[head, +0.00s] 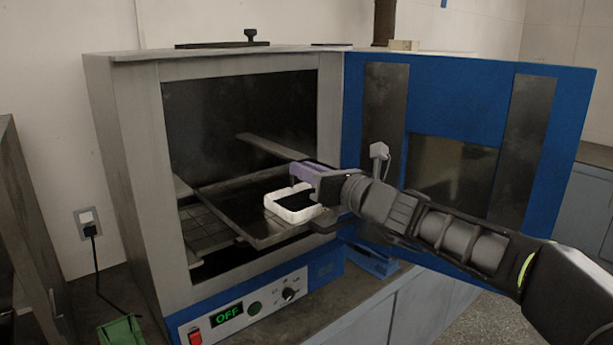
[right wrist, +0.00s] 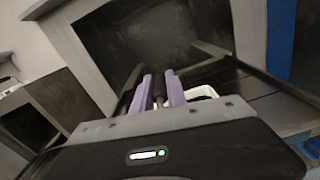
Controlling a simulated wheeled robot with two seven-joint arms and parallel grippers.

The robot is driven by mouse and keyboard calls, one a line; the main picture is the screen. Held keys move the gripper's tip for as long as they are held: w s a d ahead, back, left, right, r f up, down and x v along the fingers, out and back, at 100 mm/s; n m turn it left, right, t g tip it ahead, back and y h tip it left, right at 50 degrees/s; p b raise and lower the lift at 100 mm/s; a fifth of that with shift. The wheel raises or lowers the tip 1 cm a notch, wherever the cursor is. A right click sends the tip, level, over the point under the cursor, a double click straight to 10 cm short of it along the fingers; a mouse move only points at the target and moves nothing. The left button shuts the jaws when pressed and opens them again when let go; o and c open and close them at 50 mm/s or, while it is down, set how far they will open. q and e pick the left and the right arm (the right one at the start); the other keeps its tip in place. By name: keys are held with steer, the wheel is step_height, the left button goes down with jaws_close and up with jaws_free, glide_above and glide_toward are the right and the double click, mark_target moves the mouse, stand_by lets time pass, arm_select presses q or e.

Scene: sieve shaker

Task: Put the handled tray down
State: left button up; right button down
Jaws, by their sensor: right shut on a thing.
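The handled tray (head: 291,216) is small and white with dark contents, and it sits at or just above the metal shelf (head: 231,203) inside the open oven. I cannot tell whether it touches the shelf. My right gripper (head: 300,172), with purple fingers, reaches into the oven mouth from the right and is shut on the tray. In the right wrist view the purple fingers (right wrist: 158,92) are close together, and a piece of the tray's white rim (right wrist: 204,92) shows beside them. The gripped part is hidden. My left gripper is not in view.
The oven (head: 124,152) has its blue door (head: 480,85) swung open to the right, behind my right arm. Its panel display (head: 226,313) reads OFF. A green container (head: 121,331) stands at the front left. A blue object (head: 371,261) lies on the counter below the door.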

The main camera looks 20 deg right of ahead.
steer(key=c, duration=1.3)
jaws_free()
steer(key=shift+c, duration=0.2)
steer(key=shift+s, duration=0.15)
steer(key=b+v, duration=0.1)
steer(key=v, duration=1)
steer(key=shift+s, duration=0.4)
